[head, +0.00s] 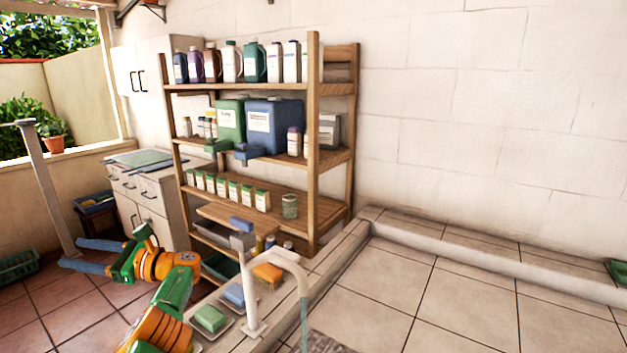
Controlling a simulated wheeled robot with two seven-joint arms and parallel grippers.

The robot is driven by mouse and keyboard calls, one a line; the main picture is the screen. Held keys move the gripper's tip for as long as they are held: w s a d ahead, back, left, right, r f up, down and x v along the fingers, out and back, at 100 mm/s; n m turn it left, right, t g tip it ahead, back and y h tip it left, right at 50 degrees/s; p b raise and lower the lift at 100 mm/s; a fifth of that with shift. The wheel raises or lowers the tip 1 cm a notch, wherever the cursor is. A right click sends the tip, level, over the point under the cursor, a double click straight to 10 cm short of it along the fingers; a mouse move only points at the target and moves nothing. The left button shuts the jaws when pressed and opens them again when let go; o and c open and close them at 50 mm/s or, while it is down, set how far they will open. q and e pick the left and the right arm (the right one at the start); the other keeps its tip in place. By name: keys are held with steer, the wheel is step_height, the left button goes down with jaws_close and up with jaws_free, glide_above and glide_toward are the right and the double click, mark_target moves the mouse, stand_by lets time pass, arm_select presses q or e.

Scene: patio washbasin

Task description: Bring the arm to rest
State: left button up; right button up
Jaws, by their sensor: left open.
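My left arm, orange and green, comes in at the lower left of the head view. Its left gripper (70,253) points left, with two blue-grey fingers spread apart and nothing between them. It appears in front of the tiled floor, left of the basin ledge. The wrist and forearm bend down to the bottom edge of the picture. My right gripper is not in view.
A white tap (252,295) stands on the ledge near green (210,318), blue (235,295) and orange (267,273) blocks. Behind are a wooden shelf (313,150) of bottles and a white drawer cabinet (155,195). The tiled basin (450,300) at right is mostly clear.

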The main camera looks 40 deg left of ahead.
arm_select(q)
steer(key=w+a+f+m+t+y, duration=0.1)
steer(key=w+a+f+t, duration=0.1)
steer(key=f+t, duration=0.3)
steer(key=w+a+f+m+t+y, duration=0.1)
steer(key=a+f+m+t, duration=0.1)
steer(key=f, duration=0.4)
steer(key=s+d+f+n+t+h, duration=0.2)
steer(key=d+f+t+h, duration=0.1)
steer(key=f, duration=0.6)
steer(key=s+d+f+n+t+h, duration=0.1)
steer(key=s+d+f+t+h, duration=0.15)
steer(key=f, duration=0.55)
steer(key=s+d+f+n+t+h, duration=0.2)
steer(key=s+f+t+h, duration=0.1)
steer(key=f, duration=0.6)
steer(key=s+d+f+n+g+h, duration=0.1)
steer(key=s+d+f+h, duration=0.25)
steer(key=d+f, duration=1.1)
steer(key=s+d+f+n+h, duration=0.1)
steer(key=d+f+h, duration=0.1)
steer(key=d, duration=1.3)
steer(key=d+f+n+h, duration=0.1)
steer(key=d+f+h, duration=0.1)
steer(key=d, duration=1.3)
steer(key=shift+s+f+g+h, duration=0.35)
steer(key=shift+s+f+h, duration=0.05)
steer(key=shift+h, duration=0.3)
